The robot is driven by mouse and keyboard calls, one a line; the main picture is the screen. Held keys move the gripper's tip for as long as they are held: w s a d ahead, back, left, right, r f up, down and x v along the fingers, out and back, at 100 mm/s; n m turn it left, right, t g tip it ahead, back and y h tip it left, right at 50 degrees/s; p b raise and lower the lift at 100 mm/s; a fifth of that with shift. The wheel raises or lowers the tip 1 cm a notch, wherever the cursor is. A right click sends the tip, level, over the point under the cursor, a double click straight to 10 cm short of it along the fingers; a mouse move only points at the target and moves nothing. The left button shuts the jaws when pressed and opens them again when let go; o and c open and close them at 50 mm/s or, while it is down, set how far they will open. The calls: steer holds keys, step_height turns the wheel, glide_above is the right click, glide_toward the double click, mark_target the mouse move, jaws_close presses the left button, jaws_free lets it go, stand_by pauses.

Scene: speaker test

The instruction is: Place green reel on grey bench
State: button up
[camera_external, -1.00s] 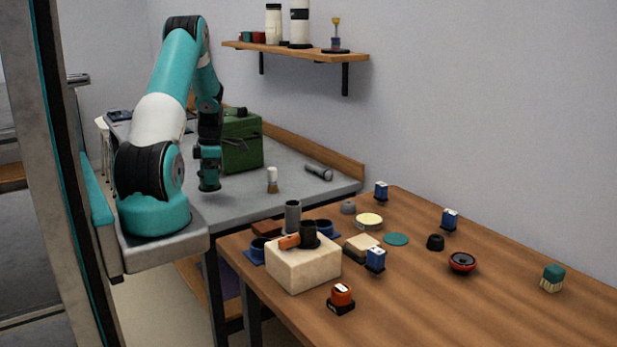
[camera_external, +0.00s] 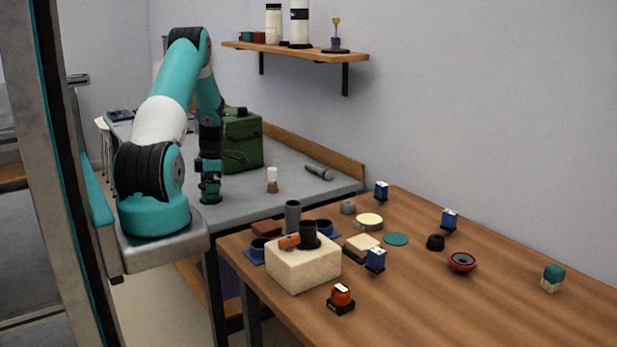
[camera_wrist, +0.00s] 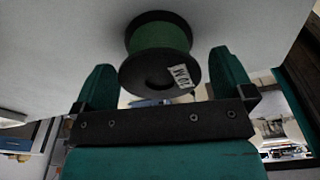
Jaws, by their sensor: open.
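The green reel (camera_wrist: 160,38) has dark end flanges and a white label on the near one. In the wrist view it sits between and just beyond the two fingertips of my gripper (camera_wrist: 164,70), with gaps on both sides. My gripper is open. In the external view my gripper (camera_external: 210,190) points down, low over the near left part of the grey bench (camera_external: 240,205). The reel is hard to tell apart from the gripper there, so I cannot tell exactly how it touches the bench.
A green toolbox (camera_external: 242,142) stands behind my gripper. The wooden table (camera_external: 420,310) holds a pale block (camera_external: 303,268) and several small items. A wall shelf (camera_external: 300,50) hangs above.

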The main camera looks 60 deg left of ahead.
step_height(320, 180, up, 12)
steer(key=w, duration=0.1)
steer(key=shift+w+d+r, duration=0.15)
steer(key=shift+w, duration=0.05)
steer(key=s+d+r+m+y, duration=0.1)
steer(key=d+r+m, duration=0.4)
steer(key=d+m, duration=0.25)
steer(key=s+d+r+m+y, duration=0.1)
steer(key=d+r+m, duration=0.55)
steer(key=d, duration=0.25)
steer(key=s+d+m+t+y, duration=0.1)
steer(key=s+d+m+y, duration=0.1)
steer(key=s+d+m, duration=0.6)
steer(key=r+m, duration=0.1)
steer(key=m, duration=0.3)
steer(key=shift+s+d, duration=0.2)
steer(key=shift+d, duration=0.15)
